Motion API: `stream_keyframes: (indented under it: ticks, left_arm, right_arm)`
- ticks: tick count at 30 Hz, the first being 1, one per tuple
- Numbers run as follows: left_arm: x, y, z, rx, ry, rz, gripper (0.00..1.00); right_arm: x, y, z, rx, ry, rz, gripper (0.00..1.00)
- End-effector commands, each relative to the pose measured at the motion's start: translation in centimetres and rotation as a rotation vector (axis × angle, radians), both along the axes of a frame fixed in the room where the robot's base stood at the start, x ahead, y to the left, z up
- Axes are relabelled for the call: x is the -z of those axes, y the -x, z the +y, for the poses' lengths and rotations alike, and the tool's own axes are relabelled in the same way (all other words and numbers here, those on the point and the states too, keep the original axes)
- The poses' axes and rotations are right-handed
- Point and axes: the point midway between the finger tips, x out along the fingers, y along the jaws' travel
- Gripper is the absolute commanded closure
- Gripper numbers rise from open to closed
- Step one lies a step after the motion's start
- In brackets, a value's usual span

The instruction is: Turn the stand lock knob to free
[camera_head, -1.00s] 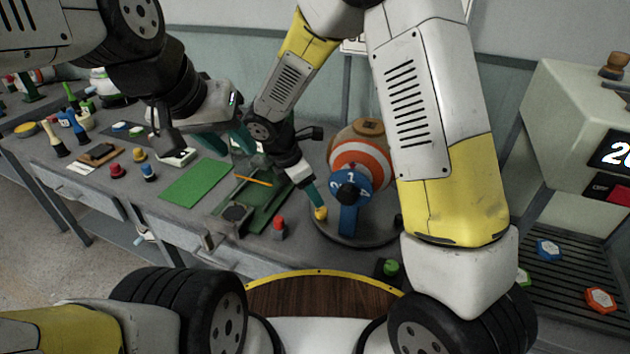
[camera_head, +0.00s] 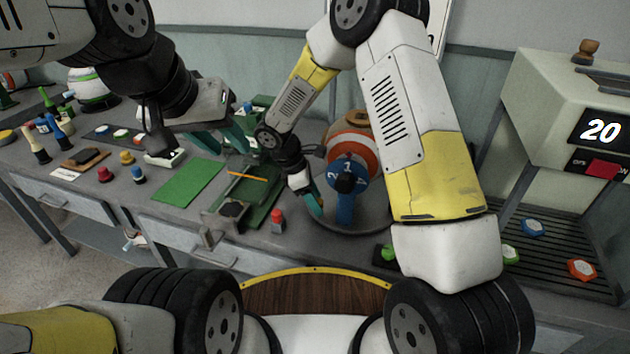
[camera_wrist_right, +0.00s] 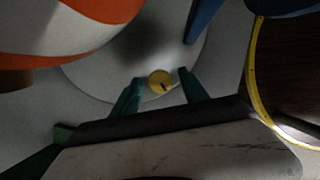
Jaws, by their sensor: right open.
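The stand lock knob is a small round yellow knob (camera_wrist_right: 160,81) with a dark slot mark, on the grey round stand base (camera_wrist_right: 85,78). In the right wrist view my right gripper (camera_wrist_right: 158,80) is open, with one green finger on each side of the knob; I cannot tell whether they touch it. In the head view my right gripper (camera_head: 316,206) reaches down at the base's left edge, and the knob is not clearly visible there. The stand carries an orange-and-white striped ball (camera_head: 352,143) and a blue numbered dial (camera_head: 347,172). My left gripper (camera_head: 238,145) hangs over the table, its jaw gap unclear.
A red-topped button (camera_head: 277,220) and a green tray fixture (camera_head: 250,195) stand left of the stand. A green mat (camera_head: 188,182) lies further left. A machine showing 20 (camera_head: 600,131) stands at right above a slatted rack (camera_head: 550,255) with coloured pieces.

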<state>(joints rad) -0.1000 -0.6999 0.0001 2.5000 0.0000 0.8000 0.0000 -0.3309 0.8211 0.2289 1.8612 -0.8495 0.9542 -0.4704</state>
Motion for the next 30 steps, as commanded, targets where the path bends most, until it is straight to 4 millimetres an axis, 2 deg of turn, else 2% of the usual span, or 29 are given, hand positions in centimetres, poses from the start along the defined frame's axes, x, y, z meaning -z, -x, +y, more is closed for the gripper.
stream_keyframes:
  ticks: [5,12,13,23,30]
  left_arm:
    - [0.00,0.00,0.00,0.000,0.000,0.000,0.64]
    - [0.00,0.00,0.00,0.000,0.000,0.000,0.64]
    - [0.00,0.00,0.00,0.000,0.000,0.000,0.64]
    - [0.00,0.00,0.00,0.000,0.000,0.000,0.64]
    - [0.00,0.00,0.00,0.000,0.000,0.000,0.64]
  right_arm:
    - [-0.01,0.00,0.00,0.000,0.000,0.000,0.50]
    - [-0.03,-0.01,0.01,0.000,0.000,0.000,0.97]
    - [-0.03,-0.01,0.01,0.000,-0.001,0.000,1.00]
    - [-0.04,0.04,0.03,-0.042,-0.001,0.000,1.00]
    - [-0.08,0.14,0.05,-0.184,0.000,-0.001,1.00]
